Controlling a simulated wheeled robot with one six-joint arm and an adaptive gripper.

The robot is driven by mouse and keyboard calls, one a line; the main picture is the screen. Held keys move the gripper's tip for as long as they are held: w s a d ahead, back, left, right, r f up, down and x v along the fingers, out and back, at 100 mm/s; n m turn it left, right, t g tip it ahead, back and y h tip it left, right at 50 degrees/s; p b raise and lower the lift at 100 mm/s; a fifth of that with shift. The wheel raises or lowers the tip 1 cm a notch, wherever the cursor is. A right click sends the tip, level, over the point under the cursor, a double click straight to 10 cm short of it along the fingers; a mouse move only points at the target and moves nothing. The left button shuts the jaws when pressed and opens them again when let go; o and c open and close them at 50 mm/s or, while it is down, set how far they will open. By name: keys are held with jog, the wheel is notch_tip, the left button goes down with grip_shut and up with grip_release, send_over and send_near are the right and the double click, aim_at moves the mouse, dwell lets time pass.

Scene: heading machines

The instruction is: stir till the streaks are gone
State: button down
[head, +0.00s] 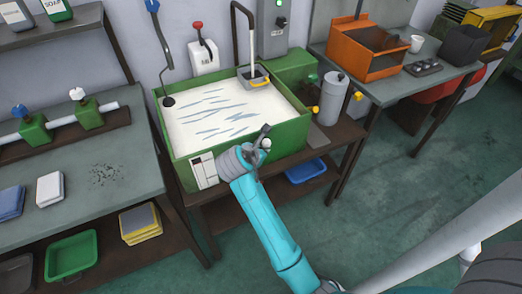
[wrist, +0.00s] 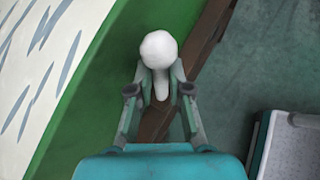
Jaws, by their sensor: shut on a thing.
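A green tank (head: 182,170) holds white liquid (head: 205,122) with several grey-blue streaks across it, mostly in its middle. The streaks also show at the left of the wrist view, beyond the tank's green wall (wrist: 92,95). My gripper (head: 262,140) is at the tank's front right side. In the wrist view, my gripper (wrist: 160,92) is shut on a white round-ended handle (wrist: 158,50), with its short stem between the fingers. The same white knob shows small in the head view (head: 266,143). I cannot tell what the handle's lower end joins.
A bent pipe with a grey block (head: 254,77) is at the tank's back edge. A red-handled white box (head: 203,56) is on the wall. A blue tray (head: 306,171) sits below.

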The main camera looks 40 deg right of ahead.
jog(key=c, duration=1.4)
grip_release()
jog(key=shift+o, duration=0.2)
jog(key=shift+a, duration=0.1)
jog(key=v, duration=1.1)
jog(key=shift+s+a+r, duration=0.15)
jog(key=shift+a+r, duration=0.1)
jog(key=shift+r, duration=0.05)
